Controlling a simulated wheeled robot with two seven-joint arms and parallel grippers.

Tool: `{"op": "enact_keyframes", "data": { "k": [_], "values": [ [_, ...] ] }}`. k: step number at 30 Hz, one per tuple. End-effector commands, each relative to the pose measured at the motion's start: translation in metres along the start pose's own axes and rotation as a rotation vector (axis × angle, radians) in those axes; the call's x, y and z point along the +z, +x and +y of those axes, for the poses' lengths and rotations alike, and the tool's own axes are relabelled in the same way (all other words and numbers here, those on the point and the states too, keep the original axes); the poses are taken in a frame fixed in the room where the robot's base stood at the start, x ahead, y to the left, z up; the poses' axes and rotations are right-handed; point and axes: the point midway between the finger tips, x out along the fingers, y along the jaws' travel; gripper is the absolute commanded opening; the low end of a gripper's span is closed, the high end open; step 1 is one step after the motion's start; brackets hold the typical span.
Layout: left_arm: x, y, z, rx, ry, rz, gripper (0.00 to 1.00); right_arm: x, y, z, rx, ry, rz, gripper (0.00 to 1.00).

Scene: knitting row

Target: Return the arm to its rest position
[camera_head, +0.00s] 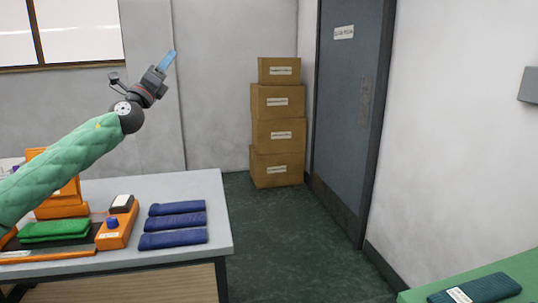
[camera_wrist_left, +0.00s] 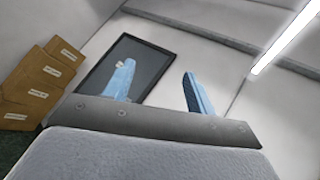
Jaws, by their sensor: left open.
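My left arm, in a green quilted sleeve, reaches in from the left of the head view. My left gripper (camera_head: 168,60) is raised above the table, well clear of everything, and its blue fingers point up and to the right. In the left wrist view the two blue fingers of the gripper (camera_wrist_left: 158,88) stand apart with nothing between them. My right gripper is in neither view.
A grey table (camera_head: 190,183) holds folded navy cloths (camera_head: 175,222), a green cloth (camera_head: 55,230) and an orange device (camera_head: 117,225). Stacked cartons (camera_head: 277,133) stand by a grey door (camera_head: 345,100). A dark folded cloth (camera_head: 482,289) lies on a green surface (camera_head: 420,296). The floor between is clear.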

Motion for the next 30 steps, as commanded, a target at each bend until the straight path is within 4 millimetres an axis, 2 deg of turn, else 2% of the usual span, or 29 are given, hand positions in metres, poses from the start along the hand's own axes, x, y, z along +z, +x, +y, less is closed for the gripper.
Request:
{"op": "enact_keyframes", "data": {
  "k": [3,8,12,18,23,30],
  "values": [
    [-0.001,-0.007,-0.015,0.063,-0.252,-0.144,0.56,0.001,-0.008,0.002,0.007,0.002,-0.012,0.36],
    [-0.020,-0.035,-0.014,0.204,-0.602,-0.323,0.56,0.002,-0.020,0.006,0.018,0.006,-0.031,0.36],
    [-0.057,-0.075,-0.003,0.371,-0.876,-0.449,0.56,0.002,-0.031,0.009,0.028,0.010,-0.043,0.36],
    [-0.119,-0.139,0.010,0.619,-1.146,-0.563,0.56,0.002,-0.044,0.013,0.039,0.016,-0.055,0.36],
    [-0.168,-0.194,0.013,0.816,-1.292,-0.617,0.56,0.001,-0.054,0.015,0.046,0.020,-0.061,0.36],
    [-0.234,-0.274,0.007,1.086,-1.439,-0.645,0.56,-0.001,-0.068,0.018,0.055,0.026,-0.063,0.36]
  ]
}}
